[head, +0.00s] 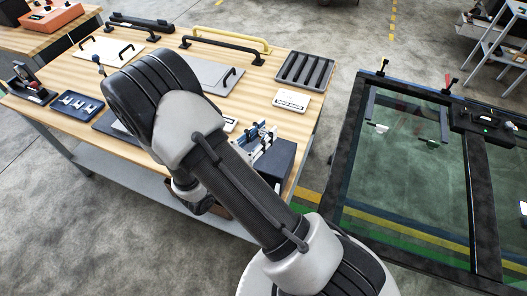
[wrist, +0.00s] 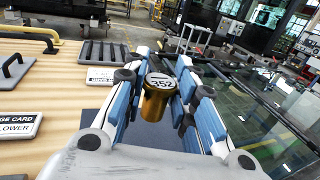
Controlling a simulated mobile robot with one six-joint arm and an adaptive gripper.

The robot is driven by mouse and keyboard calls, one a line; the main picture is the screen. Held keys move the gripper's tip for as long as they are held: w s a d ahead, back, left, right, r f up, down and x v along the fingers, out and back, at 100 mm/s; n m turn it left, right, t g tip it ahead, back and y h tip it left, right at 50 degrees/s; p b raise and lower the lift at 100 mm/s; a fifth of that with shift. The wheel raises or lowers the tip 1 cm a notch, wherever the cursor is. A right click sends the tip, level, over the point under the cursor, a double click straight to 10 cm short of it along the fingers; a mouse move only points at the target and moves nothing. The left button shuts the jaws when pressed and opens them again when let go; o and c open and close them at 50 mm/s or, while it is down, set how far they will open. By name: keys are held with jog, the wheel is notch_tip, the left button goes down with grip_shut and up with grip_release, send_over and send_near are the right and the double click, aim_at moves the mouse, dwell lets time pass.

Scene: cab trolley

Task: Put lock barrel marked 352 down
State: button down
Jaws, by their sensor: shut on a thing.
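The lock barrel (wrist: 158,96) is a gold cylinder with a pale top marked 352. In the wrist view it stands roughly upright between the blue pads of my gripper (wrist: 160,92), which is shut on it. In the head view the blue and white fingers of my gripper (head: 260,137) show past my arm, over the right part of the wooden workbench (head: 310,118). The barrel cannot be made out there. A dark box (head: 276,162) stands just below and beside the fingers. A dark surface (wrist: 150,136) lies under the barrel; any gap between them cannot be judged.
A dark slotted tray (head: 304,70) and a white label card (head: 291,101) lie behind the gripper. A grey panel with handles (head: 208,76) and a blue tray with pale pieces (head: 76,105) lie further left. A framed glass panel (head: 410,150) is right of the bench.

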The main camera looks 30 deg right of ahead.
jog(key=shift+f+b, duration=0.85)
jog(key=shift+f, duration=2.65)
jog(key=shift+f, duration=0.15)
jog(key=c, duration=1.3)
grip_release()
